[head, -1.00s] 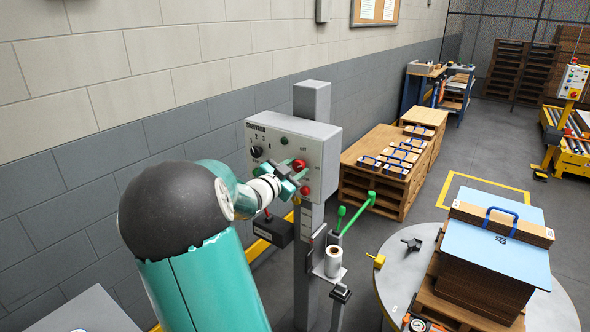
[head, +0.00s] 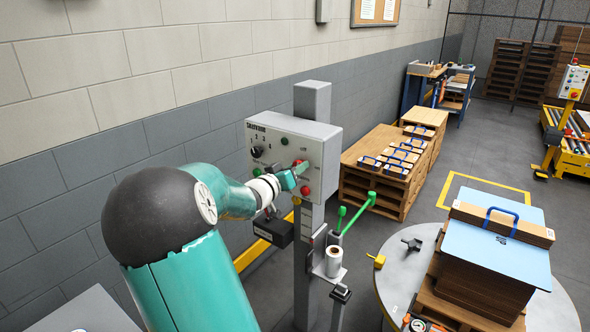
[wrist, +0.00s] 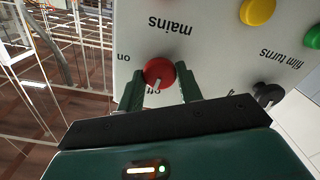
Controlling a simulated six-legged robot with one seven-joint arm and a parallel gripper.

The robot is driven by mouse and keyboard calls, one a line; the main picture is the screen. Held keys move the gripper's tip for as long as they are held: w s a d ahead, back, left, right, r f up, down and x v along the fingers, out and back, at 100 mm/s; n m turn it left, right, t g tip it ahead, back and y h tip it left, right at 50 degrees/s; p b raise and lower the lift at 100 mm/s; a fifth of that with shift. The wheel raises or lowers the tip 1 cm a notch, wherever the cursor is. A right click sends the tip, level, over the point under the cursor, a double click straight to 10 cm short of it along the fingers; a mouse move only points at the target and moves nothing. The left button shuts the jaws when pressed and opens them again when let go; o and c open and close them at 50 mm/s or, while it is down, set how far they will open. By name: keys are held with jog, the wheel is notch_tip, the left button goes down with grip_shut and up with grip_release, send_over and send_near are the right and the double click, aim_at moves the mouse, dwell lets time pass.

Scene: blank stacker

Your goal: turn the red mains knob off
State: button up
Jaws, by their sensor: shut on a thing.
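The red mains knob (wrist: 158,72) is on the pale control panel (wrist: 205,50), which appears upside down in the wrist view. Its pale pointer mark points down in the picture, towards the partly hidden "off" label; "on" is at the left. My gripper (wrist: 159,78) is shut on the knob, with one dark green finger on each side. In the head view, the panel (head: 322,165) stands on a grey post, and my gripper (head: 302,172) is at its front, with the red knob (head: 298,162) partly showing behind the fingers.
A black knob (wrist: 268,94), a yellow button (wrist: 257,11) and a green button (wrist: 313,37) are near my gripper on the panel. A round table (head: 390,262) with stacked sheets is at the right.

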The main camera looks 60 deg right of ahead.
jog(key=shift+n, duration=0.7)
jog(key=o, duration=1)
jog(key=a, duration=0.4)
jog(key=w+a, duration=0.1)
jog(key=a, duration=0.4)
jog(key=w+a, duration=0.1)
jog(key=a, duration=0.3)
jog(key=shift+w+a, duration=0.1)
jog(key=shift+a, duration=0.2)
